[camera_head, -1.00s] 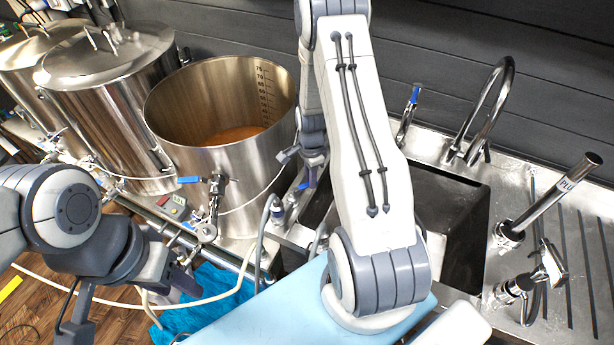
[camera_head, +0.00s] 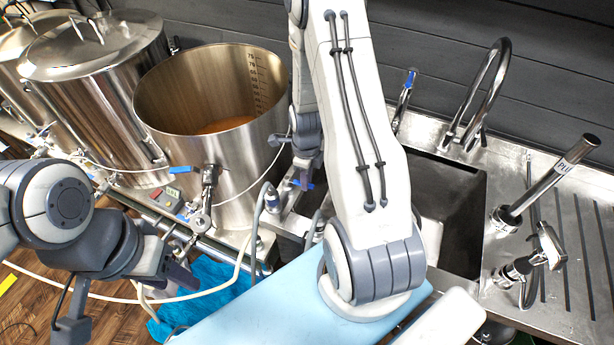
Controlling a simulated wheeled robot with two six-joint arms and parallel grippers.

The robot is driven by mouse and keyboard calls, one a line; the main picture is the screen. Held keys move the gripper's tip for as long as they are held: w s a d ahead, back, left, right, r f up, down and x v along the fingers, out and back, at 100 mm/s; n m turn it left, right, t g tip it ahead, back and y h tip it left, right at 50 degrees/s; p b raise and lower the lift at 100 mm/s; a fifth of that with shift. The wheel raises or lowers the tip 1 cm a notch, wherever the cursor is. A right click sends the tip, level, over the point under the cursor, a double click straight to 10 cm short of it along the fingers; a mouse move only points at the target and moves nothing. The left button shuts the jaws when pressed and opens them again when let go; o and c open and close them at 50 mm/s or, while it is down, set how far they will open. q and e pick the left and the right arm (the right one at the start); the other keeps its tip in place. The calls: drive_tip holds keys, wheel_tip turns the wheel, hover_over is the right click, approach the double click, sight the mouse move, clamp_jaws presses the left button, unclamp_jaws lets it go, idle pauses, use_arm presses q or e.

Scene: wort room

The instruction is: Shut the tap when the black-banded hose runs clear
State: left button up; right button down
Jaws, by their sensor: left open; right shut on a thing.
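A tall open steel kettle (camera_head: 214,105) with amber liquid inside stands at centre left. A blue-handled tap (camera_head: 181,170) sits on its front. My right gripper (camera_head: 304,172) is just right of the kettle, shut on what looks like a small blue tap handle (camera_head: 303,185), partly hidden by the fingers. My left gripper (camera_head: 178,281) is open at lower left, below the kettle and close to a cream hose (camera_head: 205,296). A grey hose (camera_head: 256,222) rises between kettle and sink. I cannot make out a black band on either hose, or what runs in them.
A steel sink (camera_head: 452,205) with a curved faucet (camera_head: 488,90) lies right of my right arm. A steel pipe (camera_head: 545,182) stands on the drainboard. Lidded steel vessels (camera_head: 100,85) stand at left.

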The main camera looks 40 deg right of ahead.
drive_tip(key=shift+s+a+m, duration=0.1)
drive_tip(key=shift+a+m, duration=0.1)
drive_tip(key=shift+m, duration=0.3)
drive_tip(key=c, duration=0.8)
unclamp_jaws()
drive_tip(key=shift+a, duration=0.1)
drive_tip(key=shift+r, duration=0.1)
drive_tip(key=shift+r, duration=0.25)
wheel_tip(320, 180, up, 10)
drive_tip(key=shift+f+b, duration=0.1)
drive_tip(key=shift+b, duration=0.6)
